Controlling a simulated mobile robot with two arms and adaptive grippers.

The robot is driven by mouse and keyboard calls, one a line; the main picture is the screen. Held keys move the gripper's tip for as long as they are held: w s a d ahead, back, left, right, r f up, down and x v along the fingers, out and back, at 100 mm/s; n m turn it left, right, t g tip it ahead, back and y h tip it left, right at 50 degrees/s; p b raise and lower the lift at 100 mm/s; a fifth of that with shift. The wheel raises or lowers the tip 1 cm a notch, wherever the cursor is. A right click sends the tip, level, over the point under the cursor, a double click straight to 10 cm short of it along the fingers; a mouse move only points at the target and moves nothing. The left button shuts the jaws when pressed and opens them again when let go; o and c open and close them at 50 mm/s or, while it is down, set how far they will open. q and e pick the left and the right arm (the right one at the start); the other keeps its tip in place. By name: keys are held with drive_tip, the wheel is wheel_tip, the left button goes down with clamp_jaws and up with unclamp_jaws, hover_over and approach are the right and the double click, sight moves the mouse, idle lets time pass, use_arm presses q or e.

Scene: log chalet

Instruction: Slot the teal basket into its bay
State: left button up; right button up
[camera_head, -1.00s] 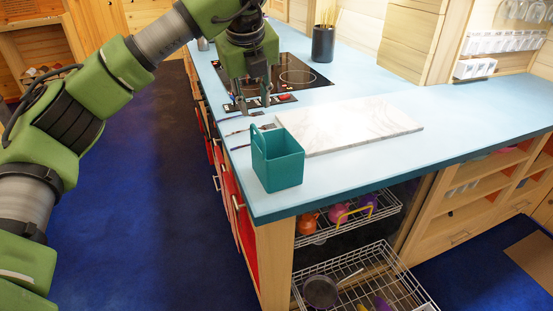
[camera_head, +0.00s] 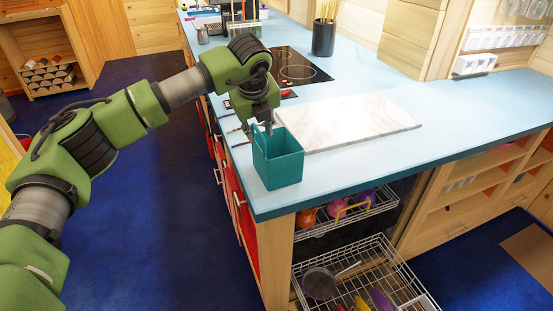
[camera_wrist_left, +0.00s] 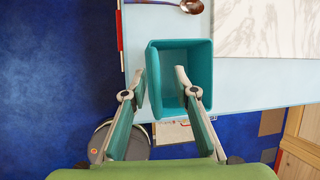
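The teal basket (camera_head: 279,165) stands upright on the blue counter, near its front corner and in front of the marble board. It is open-topped and looks empty in the left wrist view (camera_wrist_left: 200,107). My left gripper (camera_head: 264,128) points down at the basket's rim. In the left wrist view its fingers (camera_wrist_left: 162,82) are apart, one outside the basket's left wall and one over the inside. I cannot tell whether either finger touches the wall. My right gripper is not in view. I cannot tell which place is the basket's bay.
A marble board (camera_head: 350,121) lies right behind the basket. A black hob (camera_head: 300,70) and a dark utensil holder (camera_head: 323,38) are farther back. Wire racks (camera_head: 365,280) with a pan stand out below the counter. Open wooden shelves (camera_head: 470,185) are at the right. The counter's right part is clear.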

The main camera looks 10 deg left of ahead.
use_arm(q)
clamp_jaws()
drive_tip(key=shift+r, duration=0.1)
drive_tip(key=shift+r, duration=0.1)
